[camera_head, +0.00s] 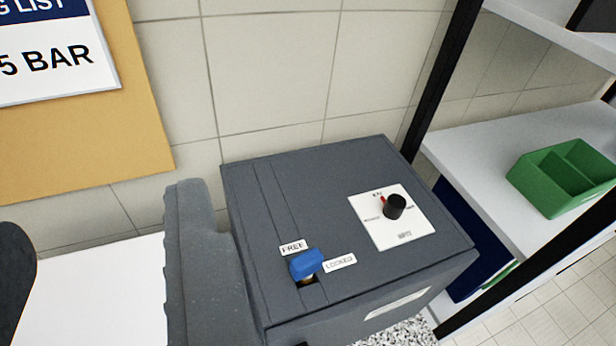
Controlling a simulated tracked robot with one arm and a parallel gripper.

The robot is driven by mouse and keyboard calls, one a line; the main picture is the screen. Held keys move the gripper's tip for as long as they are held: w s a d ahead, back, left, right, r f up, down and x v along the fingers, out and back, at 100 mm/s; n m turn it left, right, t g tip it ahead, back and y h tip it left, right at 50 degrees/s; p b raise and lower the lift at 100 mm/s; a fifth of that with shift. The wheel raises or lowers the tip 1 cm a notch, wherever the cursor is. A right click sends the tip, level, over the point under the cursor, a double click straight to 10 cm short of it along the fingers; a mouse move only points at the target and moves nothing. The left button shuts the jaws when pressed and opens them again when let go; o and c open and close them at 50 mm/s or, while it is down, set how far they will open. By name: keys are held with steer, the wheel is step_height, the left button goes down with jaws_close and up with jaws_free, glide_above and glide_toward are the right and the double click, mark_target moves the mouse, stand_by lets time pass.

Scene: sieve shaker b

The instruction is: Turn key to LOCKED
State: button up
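The blue key (306,264) sits in a brass lock on top of a dark grey box (310,190), near its front edge. A FREE label (293,247) lies just behind the key and a LOCKED label (340,262) lies to its right. The key's grip stands up over the lock, and I cannot tell exactly which label it is turned to. My gripper (100,270) is left of the key, apart from it. Its grey ridged finger shows beside the box, and a dark rounded part, apparently the other finger, shows at the left edge. The gap between them is empty.
A white panel with a black knob (395,207) is on the box's right side. A shelf rack (470,150) with a green bin (560,180) stands at right. A notice board (75,140) hangs on the tiled wall at upper left. A white surface (95,290) lies below it.

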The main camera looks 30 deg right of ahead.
steer(key=shift+o, duration=1)
steer(key=n+g+p, duration=1.1)
steer(key=n+g, duration=0.4)
steer(key=n, duration=0.5)
glide_above(306, 259)
step_height(306, 259, down, 21)
steer(key=shift+r, duration=0.1)
steer(key=shift+f+p, duration=0.7)
steer(key=shift+f, duration=3.15)
